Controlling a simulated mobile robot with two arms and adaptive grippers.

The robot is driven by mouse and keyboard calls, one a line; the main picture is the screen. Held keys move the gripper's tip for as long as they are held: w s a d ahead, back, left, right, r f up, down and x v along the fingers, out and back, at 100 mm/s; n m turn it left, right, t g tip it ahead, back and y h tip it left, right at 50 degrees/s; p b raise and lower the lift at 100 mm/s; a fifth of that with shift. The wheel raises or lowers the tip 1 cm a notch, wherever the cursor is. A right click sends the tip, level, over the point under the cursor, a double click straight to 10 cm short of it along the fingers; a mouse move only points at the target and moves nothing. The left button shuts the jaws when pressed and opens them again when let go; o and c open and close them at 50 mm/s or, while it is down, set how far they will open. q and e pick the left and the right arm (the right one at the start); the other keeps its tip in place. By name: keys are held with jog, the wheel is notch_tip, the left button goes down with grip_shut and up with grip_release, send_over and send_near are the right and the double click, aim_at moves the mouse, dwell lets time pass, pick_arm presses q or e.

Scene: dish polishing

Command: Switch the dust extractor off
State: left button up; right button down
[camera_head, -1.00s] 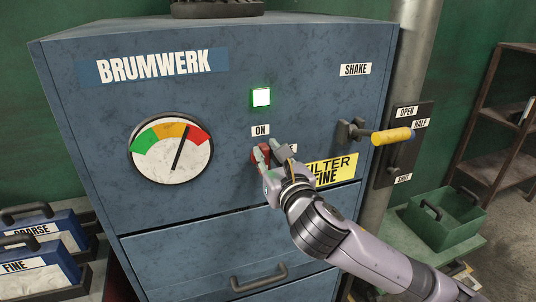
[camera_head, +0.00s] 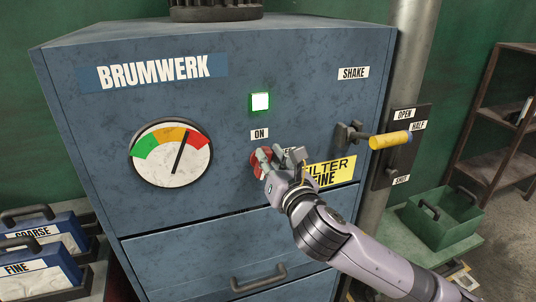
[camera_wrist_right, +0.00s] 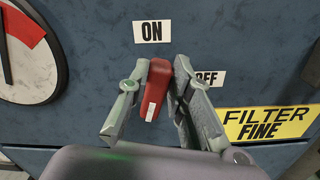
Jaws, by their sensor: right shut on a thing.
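The dust extractor (camera_head: 80,115) is a blue cabinet marked BRUMWERK. Its red switch handle (camera_wrist_right: 157,88) sits below the ON label (camera_head: 259,134) and left of the OFF label (camera_wrist_right: 209,78). In the right wrist view the handle is between the fingers, tilted slightly, with a white mark at its lower end. My right gripper (camera_head: 273,165) is shut on this handle. Its fingers hide part of the handle and of the OFF label in the head view. The green-framed lamp (camera_head: 260,102) above is lit. My left gripper is not in view.
The gauge (camera_head: 171,153) has its needle between orange and red. A yellow SHAKE lever (camera_head: 390,139) and a slide plate with OPEN, HALF and SHUT labels stand right. A FILTER FINE sign (camera_head: 330,171) is beside my right gripper. A green bin (camera_head: 445,217) sits lower right.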

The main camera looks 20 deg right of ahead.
jog(key=m, duration=0.2)
jog(key=d+m+p, duration=0.1)
jog(key=shift+f+m, duration=0.2)
jog(key=shift+m, duration=0.2)
jog(key=shift+d+f+m+p, duration=0.2)
jog(key=shift+f+m, duration=0.2)
jog(key=shift+m, duration=1.45)
jog(key=shift+d+f+m+p, duration=0.15)
jog(key=shift+f+m, duration=0.25)
jog(key=shift+m, duration=1.5)
jog(key=shift+d+f+m+p, duration=0.2)
jog(key=shift+f+m, duration=0.2)
jog(key=shift+m, duration=1.45)
jog(key=c, duration=1.4)
grip_release()
jog(key=shift+c, duration=0.2)
